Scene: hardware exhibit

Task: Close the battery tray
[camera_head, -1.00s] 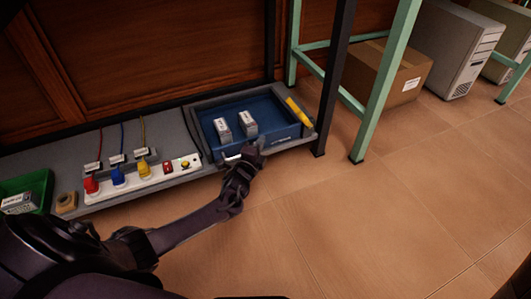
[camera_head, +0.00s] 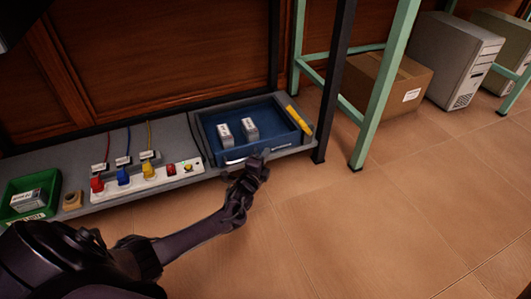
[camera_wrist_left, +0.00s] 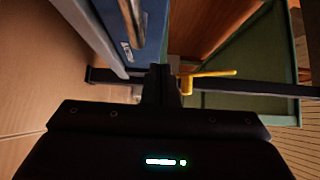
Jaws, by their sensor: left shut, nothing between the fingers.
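The battery tray (camera_head: 213,130) is a blue drawer in a grey housing on the low shelf. Two pale batteries, one on the left (camera_head: 225,134) and one on the right (camera_head: 250,128), stand in it. Its pale handle (camera_head: 234,162) is on the front face. My left gripper (camera_head: 262,158) is shut and empty at the tray's front, right of the handle; contact is unclear. In the left wrist view, the shut fingers (camera_wrist_left: 160,85) are beside the blue tray front (camera_wrist_left: 113,25) and its metal handle (camera_wrist_left: 134,22). My right gripper is not in view.
A yellow tool (camera_head: 298,119) lies right of the tray. A power strip (camera_head: 150,181) with coloured plugs and a green bin (camera_head: 30,190) are to the left. A dark post (camera_head: 333,80) and green table leg (camera_head: 384,85) stand to the right. The floor in front is clear.

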